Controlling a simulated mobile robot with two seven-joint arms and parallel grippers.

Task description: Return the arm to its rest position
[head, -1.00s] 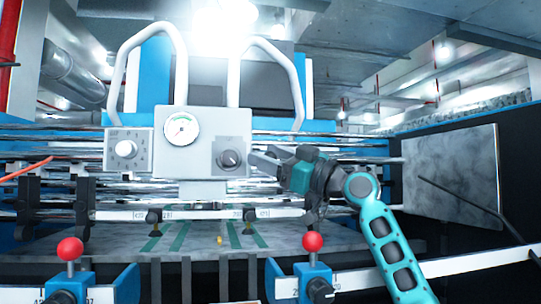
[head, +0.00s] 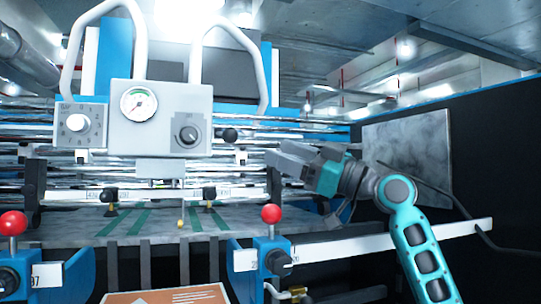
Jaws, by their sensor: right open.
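My right arm comes in from the lower right in teal. Its grey right gripper (head: 276,160) is raised in front of the metal rollers, to the right of the control box (head: 160,117). The gripper points left, and its jaws are open with nothing seen between them. It appears apart from the black knob (head: 188,136) on the control box, with a gap in the picture. My left gripper is not in view.
A pressure gauge (head: 138,103) and a white dial (head: 76,122) are on the machine front. Two red ball-topped levers (head: 271,214) (head: 13,223) stand in front of the grey bed (head: 150,234). An orange-brown panel (head: 167,296) shows at the bottom edge.

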